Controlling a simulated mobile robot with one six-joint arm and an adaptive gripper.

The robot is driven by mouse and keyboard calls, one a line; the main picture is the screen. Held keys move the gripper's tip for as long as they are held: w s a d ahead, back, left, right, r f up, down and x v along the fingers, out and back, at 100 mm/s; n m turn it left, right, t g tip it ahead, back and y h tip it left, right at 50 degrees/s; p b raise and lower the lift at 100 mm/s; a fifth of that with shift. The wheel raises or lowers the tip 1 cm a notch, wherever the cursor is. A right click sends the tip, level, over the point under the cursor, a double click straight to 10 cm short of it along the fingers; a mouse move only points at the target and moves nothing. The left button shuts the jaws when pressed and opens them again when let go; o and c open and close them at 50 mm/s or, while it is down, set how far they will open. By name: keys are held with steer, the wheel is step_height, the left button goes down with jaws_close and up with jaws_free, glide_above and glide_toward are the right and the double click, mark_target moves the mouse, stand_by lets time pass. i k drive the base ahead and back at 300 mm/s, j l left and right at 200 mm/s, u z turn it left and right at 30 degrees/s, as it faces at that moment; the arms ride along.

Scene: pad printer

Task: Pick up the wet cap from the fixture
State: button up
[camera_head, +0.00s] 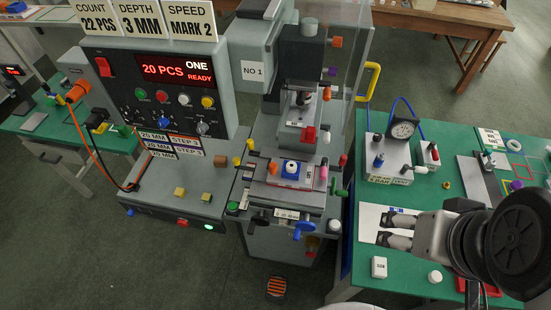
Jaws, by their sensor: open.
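A small round white and blue piece, which looks like the cap (291,167), sits on the fixture (308,178) at the front of the pad printer, beneath its printing head. Whether its top is wet is too small to tell. My gripper (384,229) is open and empty, over the white sheet on the right-hand green table. Its fingers point left, and it is well to the right of the cap and apart from it. My dark wrist hides part of the table's right side.
The printer's control box (160,75) stands left of the fixture, its display reading "20 PCS ONE READY". Coloured knobs crowd the fixture. A clear guard (350,60) and yellow handle (372,80) stand behind right. A dial gauge (402,130) stands on the green table (455,182).

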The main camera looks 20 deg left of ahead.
mark_target(291, 166)
steer(key=k+j+u, duration=0.15)
steer(key=u, duration=0.55)
steer(key=i+j+u, duration=0.15)
steer(key=i+u, duration=0.15)
steer(key=i, duration=0.1)
